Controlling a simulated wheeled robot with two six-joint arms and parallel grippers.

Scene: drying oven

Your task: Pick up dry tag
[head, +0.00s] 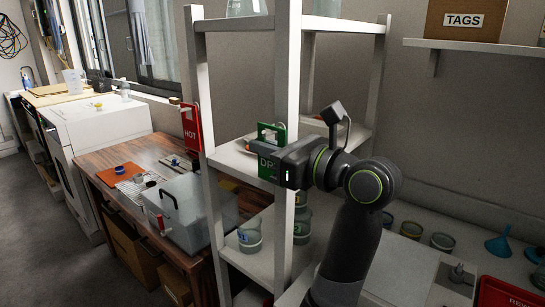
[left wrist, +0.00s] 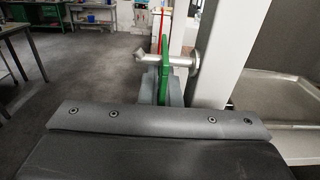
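The green dry tag (head: 266,165) hangs at the front post of the white shelf rack, its lettering partly covered by my gripper. In the left wrist view the tag (left wrist: 165,62) shows edge-on, upright, on a metal peg (left wrist: 184,60) that sticks out from the post. My left gripper (head: 278,160) is at the tag from the right. In the left wrist view its grey fingers (left wrist: 169,92) lie close on both sides of the tag's lower part and appear shut on it. My right gripper is not in view.
A red HOT tag (head: 191,128) hangs on the rack's left post. The white rack (head: 293,110) stands close to my arm, with glass jars (head: 250,236) on its lower shelf. A wooden bench (head: 150,150) holds a grey box (head: 185,212). A TAGS box (head: 462,20) sits on a wall shelf.

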